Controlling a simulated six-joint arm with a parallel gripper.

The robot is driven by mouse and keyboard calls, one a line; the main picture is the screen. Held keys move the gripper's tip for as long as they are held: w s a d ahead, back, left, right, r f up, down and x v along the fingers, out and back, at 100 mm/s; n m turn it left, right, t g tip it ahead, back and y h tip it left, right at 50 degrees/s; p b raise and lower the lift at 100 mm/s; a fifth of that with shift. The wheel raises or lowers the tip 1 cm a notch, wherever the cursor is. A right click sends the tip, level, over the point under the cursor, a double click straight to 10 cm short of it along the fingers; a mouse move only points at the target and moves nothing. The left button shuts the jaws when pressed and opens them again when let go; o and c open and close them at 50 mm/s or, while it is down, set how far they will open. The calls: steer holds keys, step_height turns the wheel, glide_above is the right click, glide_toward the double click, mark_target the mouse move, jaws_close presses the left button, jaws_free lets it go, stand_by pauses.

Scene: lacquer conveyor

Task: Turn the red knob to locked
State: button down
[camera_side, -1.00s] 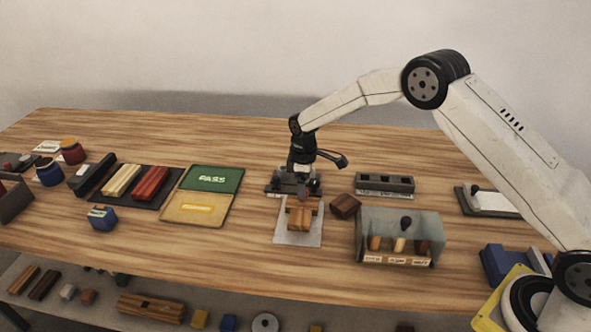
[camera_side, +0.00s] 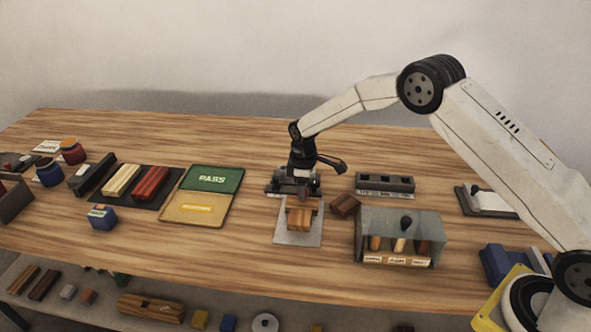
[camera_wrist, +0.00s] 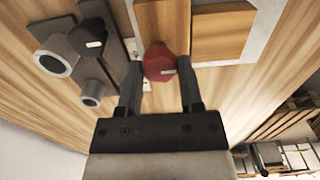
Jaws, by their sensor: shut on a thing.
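The red knob (camera_wrist: 159,62) is between my gripper's fingers in the wrist view. A short white mark on it points to the right. My gripper (camera_wrist: 160,85) is shut on the knob, one finger on each side. In the side view my gripper (camera_side: 296,190) points down at the dark fixture behind the grey plate, and there it mostly hides the knob. I cannot read any locked label.
In the wrist view a black knob (camera_wrist: 88,40) with a white mark and grey cylinders (camera_wrist: 55,60) stand left of the red knob.

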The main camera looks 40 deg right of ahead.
steer(key=shift+m, duration=0.4)
steer(key=m, duration=1.2)
steer(key=shift+m, duration=2.5)
steer(key=shift+c, duration=1.2)
jaws_free()
